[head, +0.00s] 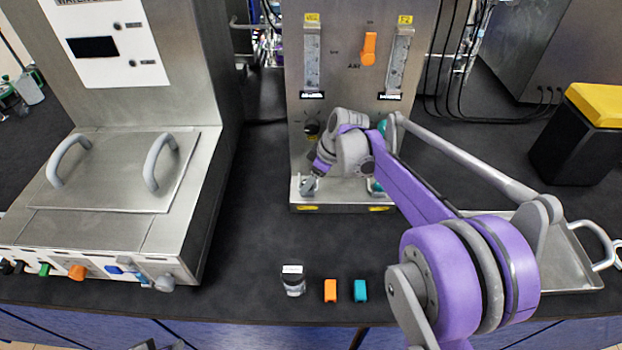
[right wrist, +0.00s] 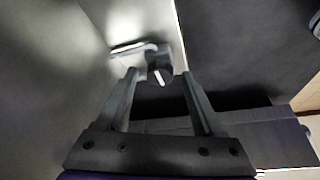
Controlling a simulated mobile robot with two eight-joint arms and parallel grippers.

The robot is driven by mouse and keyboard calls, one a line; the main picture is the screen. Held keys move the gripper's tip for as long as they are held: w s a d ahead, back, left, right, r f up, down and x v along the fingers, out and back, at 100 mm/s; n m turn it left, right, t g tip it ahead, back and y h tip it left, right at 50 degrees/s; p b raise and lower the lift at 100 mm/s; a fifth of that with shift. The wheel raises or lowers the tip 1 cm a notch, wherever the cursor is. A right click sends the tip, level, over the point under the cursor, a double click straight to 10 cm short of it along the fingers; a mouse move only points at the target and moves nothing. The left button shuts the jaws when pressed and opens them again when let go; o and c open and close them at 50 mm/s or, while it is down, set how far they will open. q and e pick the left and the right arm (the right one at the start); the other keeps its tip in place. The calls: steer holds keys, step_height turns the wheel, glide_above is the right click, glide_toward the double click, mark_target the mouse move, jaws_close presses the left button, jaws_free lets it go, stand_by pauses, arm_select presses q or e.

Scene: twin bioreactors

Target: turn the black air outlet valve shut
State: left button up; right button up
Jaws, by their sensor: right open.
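My right gripper (head: 308,186) is low in front of the gas panel's left side in the head view, its fingers pointing down and left. In the right wrist view the open fingers (right wrist: 158,76) are on either side of a dark valve-like piece (right wrist: 160,60) with a pale mark, close to their tips. This looks like the black air outlet valve; I cannot tell whether the fingers touch it. In the head view my gripper mostly hides that spot. A round black knob (head: 312,128) sits higher on the panel (head: 338,130). My left gripper is out of view.
A steel water bath (head: 110,235) with a handled lid stands left. A small jar (head: 293,281), an orange block (head: 330,291) and a teal block (head: 360,291) lie at the bench front. A steel tray (head: 575,270) and a yellow-lidded black bin (head: 590,135) are right.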

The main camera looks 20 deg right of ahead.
jaws_close()
steer(key=shift+m, duration=0.3)
steer(key=m+h, duration=0.1)
steer(key=m, duration=0.2)
steer(key=shift+s+a+t, duration=0.15)
steer(key=shift+t, duration=0.25)
steer(key=m, duration=0.2)
steer(key=m+h, duration=0.1)
steer(key=m, duration=0.1)
steer(key=m+h, duration=0.1)
steer(key=shift+a+m+b, duration=0.25)
steer(key=shift+m+b, duration=0.1)
steer(key=shift+m, duration=0.05)
steer(key=m+h, duration=0.2)
steer(key=m, duration=0.2)
steer(key=shift+a, duration=0.2)
steer(key=shift+w+a+m+g+h, duration=0.1)
steer(key=shift+m+g+h, duration=0.2)
steer(key=shift+m, duration=0.8)
steer(key=shift+w+m+g+h, duration=0.15)
steer(key=shift+m+h, duration=0.25)
steer(key=shift+m, duration=0.7)
steer(key=shift+s+g, duration=0.1)
steer(key=shift+g, duration=0.15)
